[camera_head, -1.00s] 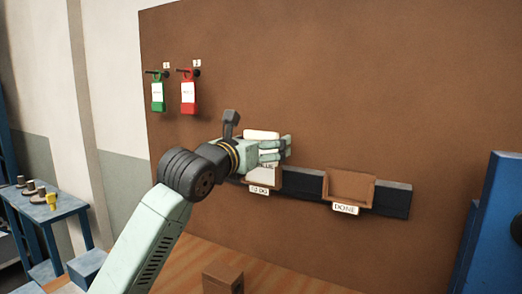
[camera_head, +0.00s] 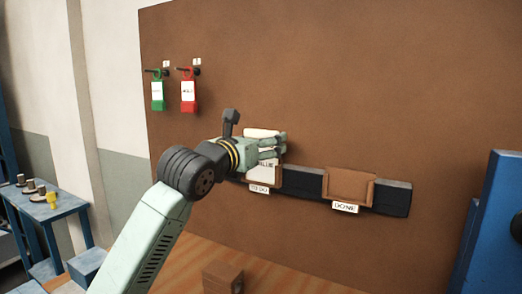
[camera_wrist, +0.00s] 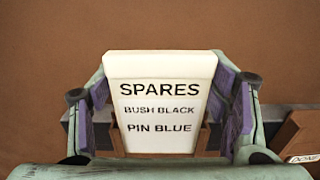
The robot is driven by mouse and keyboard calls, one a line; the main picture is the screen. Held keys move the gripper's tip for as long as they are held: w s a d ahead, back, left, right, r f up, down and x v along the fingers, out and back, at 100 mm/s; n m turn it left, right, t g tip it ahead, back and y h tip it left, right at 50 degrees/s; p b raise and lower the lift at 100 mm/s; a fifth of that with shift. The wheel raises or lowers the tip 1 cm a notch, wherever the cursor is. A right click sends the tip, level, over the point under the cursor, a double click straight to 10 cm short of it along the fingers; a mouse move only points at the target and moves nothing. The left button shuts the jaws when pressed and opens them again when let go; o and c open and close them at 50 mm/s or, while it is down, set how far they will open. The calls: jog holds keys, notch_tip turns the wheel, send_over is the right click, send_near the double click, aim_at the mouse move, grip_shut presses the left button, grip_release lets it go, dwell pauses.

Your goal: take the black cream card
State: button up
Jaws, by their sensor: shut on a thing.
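A cream card (camera_wrist: 160,100) stands upright in the wrist view, lettered SPARES, BUSH BLACK, PIN BLUE in dark print. In the head view the card (camera_head: 264,172) is at the left pocket, labelled TO DO (camera_head: 259,189), partly hidden by my gripper. My gripper (camera_head: 280,144) is shut on the card, with one finger at each side edge in the wrist view (camera_wrist: 166,108). The card's lower end is by the brown pocket; I cannot tell how deep it sits.
A brown pocket labelled DONE (camera_head: 350,186) is on the same dark rail (camera_head: 392,199), to the right, and looks empty. Green (camera_head: 158,96) and red (camera_head: 188,93) tags hang at upper left. A brown block (camera_head: 222,277) stands on the bench below. The upper board is clear.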

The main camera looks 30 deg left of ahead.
jog(key=shift+r, duration=0.15)
jog(key=shift+r, duration=0.45)
jog(key=shift+r, duration=0.1)
jog(key=shift+r, duration=3.15)
jog(key=shift+w, duration=0.1)
